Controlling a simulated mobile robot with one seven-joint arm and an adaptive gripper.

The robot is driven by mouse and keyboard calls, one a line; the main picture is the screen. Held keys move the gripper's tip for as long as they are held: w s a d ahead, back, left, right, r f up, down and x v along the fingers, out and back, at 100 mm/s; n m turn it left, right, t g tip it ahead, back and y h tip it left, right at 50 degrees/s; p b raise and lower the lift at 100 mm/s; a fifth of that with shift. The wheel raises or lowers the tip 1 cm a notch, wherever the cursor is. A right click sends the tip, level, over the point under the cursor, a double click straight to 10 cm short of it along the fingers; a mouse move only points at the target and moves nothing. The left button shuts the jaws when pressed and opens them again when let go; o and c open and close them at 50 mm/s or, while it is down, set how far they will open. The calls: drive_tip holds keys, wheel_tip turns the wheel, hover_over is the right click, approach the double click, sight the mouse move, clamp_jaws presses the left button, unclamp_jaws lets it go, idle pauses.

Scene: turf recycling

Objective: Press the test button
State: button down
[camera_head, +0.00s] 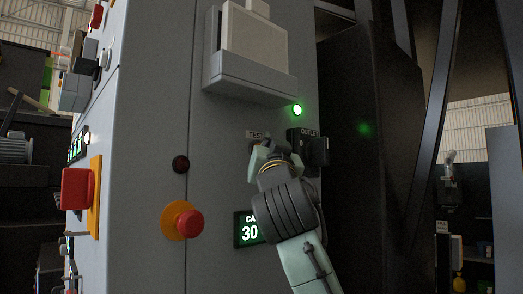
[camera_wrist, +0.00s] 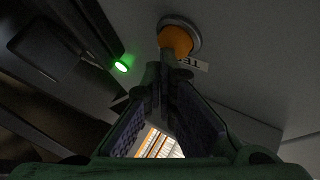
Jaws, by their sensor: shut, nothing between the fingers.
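The test button (camera_wrist: 178,40) is orange with a grey ring and sits on the grey panel, at the top middle of the wrist view. The "TEST" label (camera_wrist: 192,63) is beside it, partly covered by a fingertip. In the head view the same label (camera_head: 256,134) is just above my gripper (camera_head: 258,158), which hides most of the button. My gripper is shut and empty; its tips (camera_wrist: 160,78) also show in the wrist view, right by the button's near edge. I cannot tell whether they touch it.
A lit green lamp (camera_head: 297,110) and a black outlet switch (camera_head: 318,150) are close to my gripper on the right. A red stop button (camera_head: 189,223), a dark red lamp (camera_head: 180,164) and a green display (camera_head: 246,229) are on the panel. A grey box (camera_head: 250,55) juts out above.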

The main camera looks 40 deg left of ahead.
idle(0.4)
drive_tip(key=shift+d, duration=0.7)
drive_tip(key=shift+s+d+b, duration=0.15)
drive_tip(key=shift+d+b, duration=0.25)
drive_tip(key=shift+d, duration=1.1)
drive_tip(key=shift+s+d+b, duration=0.1)
drive_tip(key=shift+d+b, duration=0.25)
drive_tip(key=shift+d, duration=1.1)
drive_tip(key=shift+f, duration=0.1)
